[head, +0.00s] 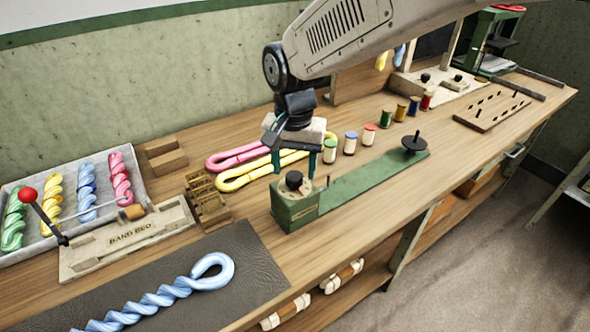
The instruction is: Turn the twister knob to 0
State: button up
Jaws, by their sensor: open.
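The twister is a long green base (365,174) with a green box (297,208) at its near left end. The black round knob (294,181) sits on top of the box. Its marks and pointer are too small to read. A black disc with an upright pin (414,144) stands at the far end of the base. My gripper (292,158) points down just above the knob, with its dark fingers apart. I cannot tell whether a finger touches the knob.
Pink (238,156) and yellow (245,177) skeins lie behind the box. Several thread spools (350,142) stand behind the green base. A stepped wooden block (207,198) and a lever press (125,240) stand left. A dark mat (235,288) with a blue twisted skein (165,297) lies in front.

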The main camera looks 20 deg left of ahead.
jog(key=shift+f, duration=0.8)
jog(key=c, duration=1)
jog(key=shift+n, duration=0.3)
